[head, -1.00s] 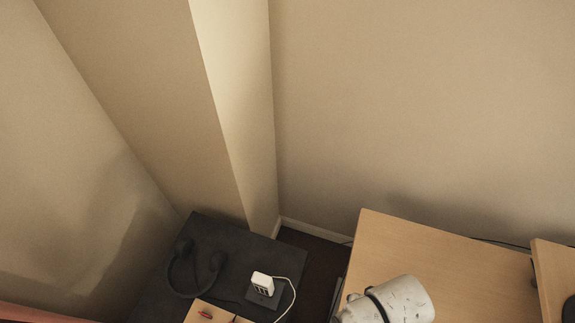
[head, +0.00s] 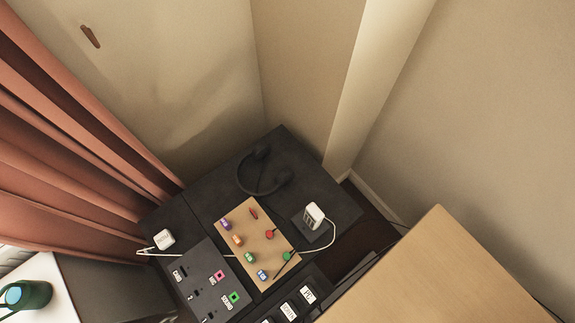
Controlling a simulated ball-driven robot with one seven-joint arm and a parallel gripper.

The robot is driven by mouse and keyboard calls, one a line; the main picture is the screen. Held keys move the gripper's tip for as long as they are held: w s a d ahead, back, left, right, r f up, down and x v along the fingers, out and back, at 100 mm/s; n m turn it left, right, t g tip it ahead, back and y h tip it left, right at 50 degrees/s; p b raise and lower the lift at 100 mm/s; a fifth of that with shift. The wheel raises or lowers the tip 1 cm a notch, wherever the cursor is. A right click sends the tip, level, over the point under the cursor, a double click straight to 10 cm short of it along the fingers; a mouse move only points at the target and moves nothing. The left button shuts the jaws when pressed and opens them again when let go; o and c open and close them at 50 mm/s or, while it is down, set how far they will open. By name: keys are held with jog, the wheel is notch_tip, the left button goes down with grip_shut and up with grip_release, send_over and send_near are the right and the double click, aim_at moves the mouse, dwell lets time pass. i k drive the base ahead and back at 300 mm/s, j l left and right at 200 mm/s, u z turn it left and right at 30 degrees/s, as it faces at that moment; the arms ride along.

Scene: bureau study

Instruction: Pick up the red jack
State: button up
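A light wooden board (head: 252,230) lies on a black surface in the lower middle of the head view. Several small coloured pieces are on it. Two are red: a slim red piece (head: 254,214) near the far edge, and a rounder red piece (head: 270,234) with a dark stem near the right edge. I cannot tell for sure which is the jack. Purple, orange, green and blue pieces sit near them. My gripper is not in view.
Black headphones (head: 264,180) lie behind the board, and a white corded adapter (head: 314,216) is to its right. A dark panel (head: 193,268) with pink and green sockets is at left. A wooden desk (head: 435,275) fills the lower right; orange curtains (head: 75,150) hang left.

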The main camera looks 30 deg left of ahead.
aim_at(270, 235)
jog(key=k+u, duration=0.25)
jog(key=u, duration=0.2)
jog(key=k+j+u, duration=0.1)
jog(key=k+u, duration=0.15)
jog(key=u, duration=0.15)
jog(key=k+l+u, duration=0.25)
jog(key=k+u, duration=0.25)
jog(key=i+j+z, duration=0.8)
jog(key=i, duration=0.1)
